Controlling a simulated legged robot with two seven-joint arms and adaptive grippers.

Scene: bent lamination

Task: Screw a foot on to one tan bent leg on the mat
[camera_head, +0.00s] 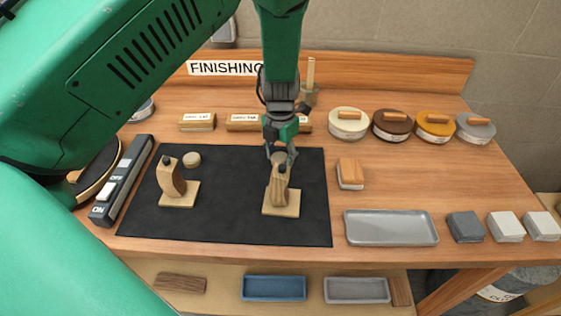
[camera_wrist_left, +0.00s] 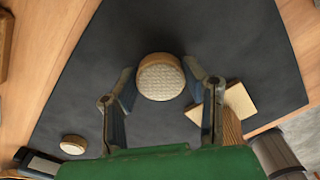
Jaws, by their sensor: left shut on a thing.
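My left gripper (camera_head: 281,153) points down over the mat and is shut on a round foot (camera_wrist_left: 160,77) with a pale, textured face. My right gripper is not in view.
A dark power strip (camera_head: 122,182) lies left of the mat. To the right are an orange-topped block (camera_head: 350,173), an empty grey tray (camera_head: 391,227) and several coloured pads. Round tins with handled lids line the back right. Labelled wood blocks (camera_head: 198,121) stand behind the mat.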

